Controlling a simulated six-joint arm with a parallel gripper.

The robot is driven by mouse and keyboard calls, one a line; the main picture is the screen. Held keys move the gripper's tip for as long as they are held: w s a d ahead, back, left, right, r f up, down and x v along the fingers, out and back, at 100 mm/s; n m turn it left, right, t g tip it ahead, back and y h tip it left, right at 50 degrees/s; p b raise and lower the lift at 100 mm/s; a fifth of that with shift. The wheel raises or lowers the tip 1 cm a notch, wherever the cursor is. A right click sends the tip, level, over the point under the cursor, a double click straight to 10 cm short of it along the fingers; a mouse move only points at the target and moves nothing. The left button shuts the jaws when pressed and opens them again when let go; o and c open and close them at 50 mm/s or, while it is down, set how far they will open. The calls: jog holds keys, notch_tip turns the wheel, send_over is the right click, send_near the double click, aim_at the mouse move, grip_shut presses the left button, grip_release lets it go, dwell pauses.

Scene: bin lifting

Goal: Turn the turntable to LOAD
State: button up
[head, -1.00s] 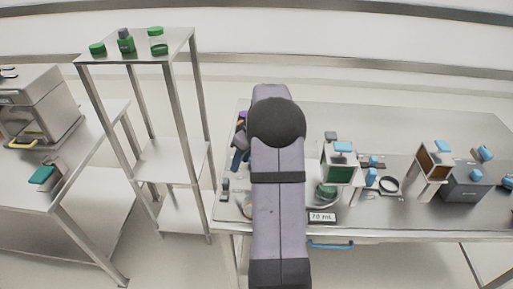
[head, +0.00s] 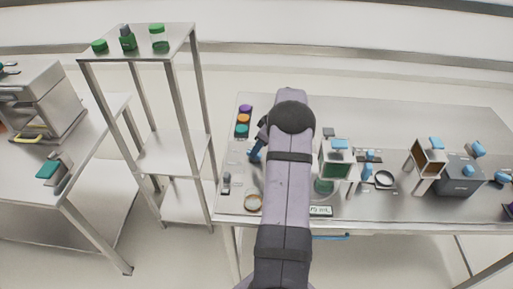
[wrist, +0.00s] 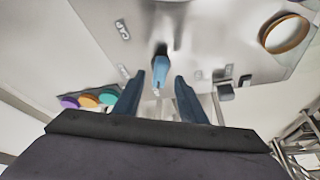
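The wrist view shows a bare metal surface (wrist: 205,35) with a blue handle-like piece (wrist: 160,72) standing on it. I take this for the turntable and its handle, but the disc's edge is not clear. Small labels lie around it; one reads CAP (wrist: 122,30), and the others are too small to read, so I cannot tell which is LOAD. My gripper (wrist: 159,78) is open, with one finger on each side of the blue handle in the picture. The handle appears just beyond the fingertips, and contact cannot be told. In the head view my gripper (head: 257,143) is partly behind my arm.
Purple, orange and teal caps (head: 243,118) sit at the table's left. A green-fronted box (head: 337,158) stands right of my arm. A tall shelf (head: 172,155) is left.

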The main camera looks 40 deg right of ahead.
jog(key=shift+p+x, duration=0.35)
jog(key=shift+x, duration=0.95)
grip_shut()
